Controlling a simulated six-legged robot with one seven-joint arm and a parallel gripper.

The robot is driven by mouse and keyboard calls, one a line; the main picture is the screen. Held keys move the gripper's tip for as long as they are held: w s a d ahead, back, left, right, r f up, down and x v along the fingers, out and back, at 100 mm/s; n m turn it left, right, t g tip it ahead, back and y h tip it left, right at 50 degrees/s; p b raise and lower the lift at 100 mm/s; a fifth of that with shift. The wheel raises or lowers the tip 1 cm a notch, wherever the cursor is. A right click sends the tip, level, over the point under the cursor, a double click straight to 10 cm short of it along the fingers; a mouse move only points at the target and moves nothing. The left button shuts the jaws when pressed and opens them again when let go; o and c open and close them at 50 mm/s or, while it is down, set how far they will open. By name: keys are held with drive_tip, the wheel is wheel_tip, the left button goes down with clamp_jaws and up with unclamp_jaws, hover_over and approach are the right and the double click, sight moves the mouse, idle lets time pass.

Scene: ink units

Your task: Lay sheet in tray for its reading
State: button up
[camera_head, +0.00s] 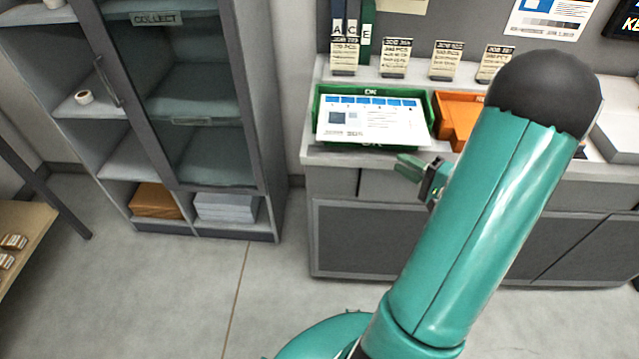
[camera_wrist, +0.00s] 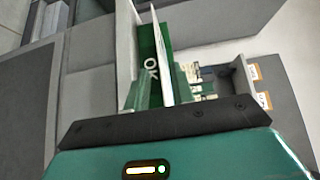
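The white sheet (camera_head: 370,118), printed with a blue band and small diagrams, lies across the top of the green tray (camera_head: 322,99) marked OK in the head view. It covers most of the tray and overlaps its front rim. In the wrist view the sheet (camera_wrist: 158,50) shows almost edge-on beside the green tray (camera_wrist: 147,42). My gripper (camera_head: 408,164) is just in front of the tray, below the sheet's right front corner, with a small gap to the sheet's edge. Its fingers (camera_wrist: 163,88) look slightly apart with nothing clearly clamped; the sheet passes behind them.
An orange tray (camera_head: 457,106) stands right of the green one, partly behind my arm. Job cards (camera_head: 395,57) and binders (camera_head: 352,27) stand behind the trays. A glass-door cabinet (camera_head: 187,100) is at left. The floor (camera_head: 200,290) in front is clear.

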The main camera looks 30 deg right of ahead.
drive_tip(key=a+r+n+g+y, duration=0.1)
drive_tip(key=a+r+n+g, duration=0.2)
drive_tip(key=a, duration=0.5)
drive_tip(key=a+r+n+g+y, duration=0.25)
drive_tip(key=a+g, duration=0.25)
drive_tip(key=a, duration=0.4)
drive_tip(key=a+r+n+g+y, duration=0.1)
drive_tip(key=a+n+g, duration=0.35)
drive_tip(key=a, duration=0.35)
drive_tip(key=s+a+r+n+t+h, duration=0.1)
drive_tip(key=s+a+r+n+h, duration=0.3)
drive_tip(key=s+a+r+h, duration=0.2)
wheel_tip(320, 180, up, 2)
drive_tip(key=a+h, duration=0.1)
drive_tip(key=h, duration=0.2)
drive_tip(key=shift+n+h, duration=0.3)
drive_tip(key=shift+h, duration=0.05)
drive_tip(key=shift+r, duration=0.1)
